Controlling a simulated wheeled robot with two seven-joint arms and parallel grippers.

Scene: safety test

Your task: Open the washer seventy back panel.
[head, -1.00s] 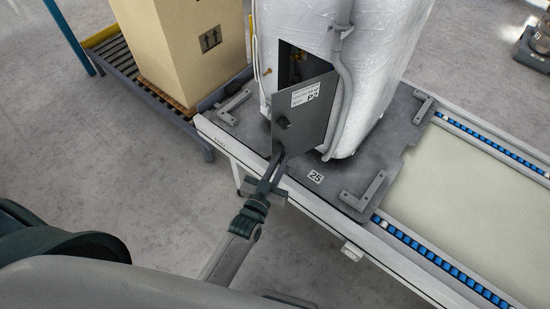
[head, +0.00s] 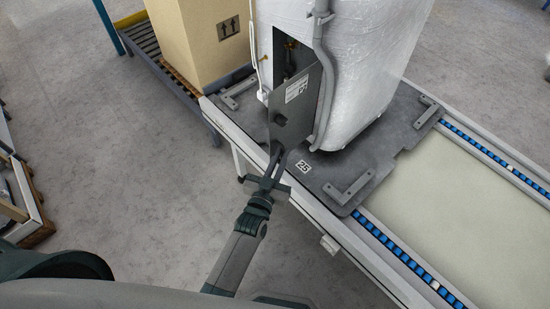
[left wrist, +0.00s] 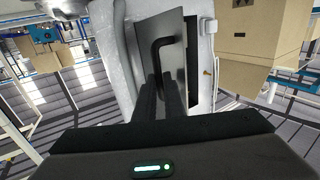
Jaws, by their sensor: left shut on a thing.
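The washer (head: 370,60) is wrapped in white film and stands on a dark grey pallet plate. Its grey back panel (head: 297,108) stands swung out from the washer, with a dark opening (head: 287,57) and brass fittings behind it. The panel also shows in the left wrist view (left wrist: 181,40), where it carries a black handle (left wrist: 157,58). My left gripper (head: 274,163) is at the panel's lower part. In the left wrist view its fingers (left wrist: 160,88) are shut on the handle. My right gripper is not in view.
The washer's plate (head: 335,165) lies on a conveyor with blue rollers (head: 405,257) and bears a label marked 25 (head: 303,166). A cardboard box (head: 212,40) stands on a roller line (head: 160,62) at the left.

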